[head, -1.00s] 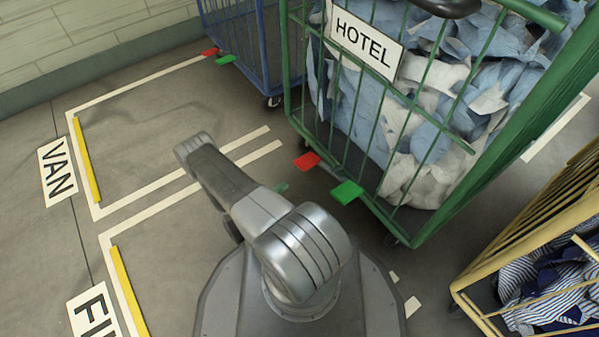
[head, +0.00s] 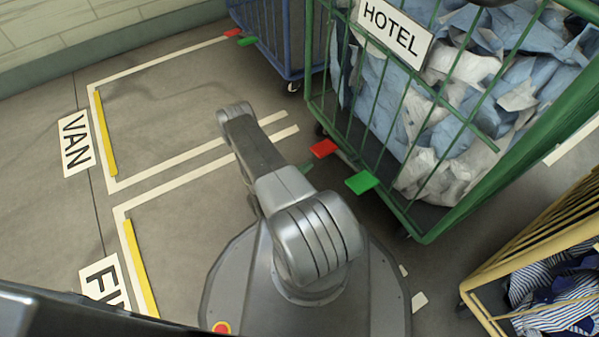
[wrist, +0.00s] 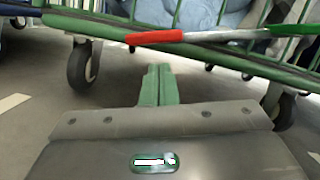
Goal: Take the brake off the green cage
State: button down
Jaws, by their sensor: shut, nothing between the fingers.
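The green cage (head: 400,185) stands at the right in the head view, with a HOTEL sign (head: 394,34) and blue and white linen inside. A red pedal (head: 323,148) and a green pedal (head: 362,182) stick out low from its near side. In the wrist view the red pedal (wrist: 155,37) is at one end of a bar, just beyond my gripper (wrist: 158,72). My gripper's green fingers are shut and empty, low and pointing at the cage's base, with no visible contact. In the head view my arm hides most of my gripper.
A blue cage (head: 285,45) stands behind, with its own pedals. A yellow cage (head: 530,265) with striped cloth is at the lower right. White lines and yellow strips (head: 105,133) mark floor bays at the left, where floor is clear. Caster wheels (wrist: 83,66) flank my gripper.

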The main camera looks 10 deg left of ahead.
jog(key=shift+b+x, duration=0.55)
jog(key=shift+x, duration=2.1)
jog(key=shift+r, duration=0.15)
